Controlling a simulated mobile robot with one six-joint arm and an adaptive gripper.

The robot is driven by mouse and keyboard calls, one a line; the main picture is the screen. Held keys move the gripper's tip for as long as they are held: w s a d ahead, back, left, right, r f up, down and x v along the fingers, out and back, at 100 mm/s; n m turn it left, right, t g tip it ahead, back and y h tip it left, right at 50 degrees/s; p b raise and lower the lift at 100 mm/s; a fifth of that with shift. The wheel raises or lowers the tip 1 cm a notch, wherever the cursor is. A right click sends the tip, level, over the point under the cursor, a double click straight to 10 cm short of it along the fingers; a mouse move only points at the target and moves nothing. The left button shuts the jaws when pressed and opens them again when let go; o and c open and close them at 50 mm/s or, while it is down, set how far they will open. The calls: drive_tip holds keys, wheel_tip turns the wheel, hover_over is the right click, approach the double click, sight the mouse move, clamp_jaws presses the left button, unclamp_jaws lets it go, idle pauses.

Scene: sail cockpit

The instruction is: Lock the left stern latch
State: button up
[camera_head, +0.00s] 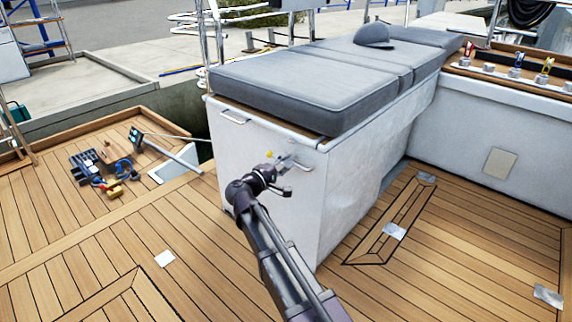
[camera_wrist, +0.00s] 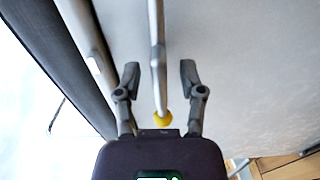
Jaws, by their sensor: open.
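In the wrist view, a latch with a thin metal bar (camera_wrist: 157,60) and a yellow knob (camera_wrist: 163,118) lies against a pale panel. My gripper (camera_wrist: 160,74) is open, its two fingers on either side of the bar, with a gap visible on both sides. The yellow knob is close to the gripper's base, between the fingers. In the head view my gripper (camera_head: 276,165) is at the end face of the white bench locker (camera_head: 285,215), near its top edge. A small yellow spot (camera_head: 268,154) shows beside it. My gripper partly hides the latch there, so its lock state is unclear.
Grey cushions (camera_head: 310,85) cover the locker top. A metal handle (camera_head: 233,117) sits on the end face at left. Tools (camera_head: 100,170) lie on the teak deck at left. Winch-like fittings (camera_head: 515,72) line the right ledge. Bare deck (camera_head: 80,240) lies left of my arm.

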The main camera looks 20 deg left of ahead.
drive_tip(key=shift+c, duration=0.2)
clamp_jaws()
drive_tip(key=shift+d, duration=0.35)
drive_tip(key=shift+a, duration=0.2)
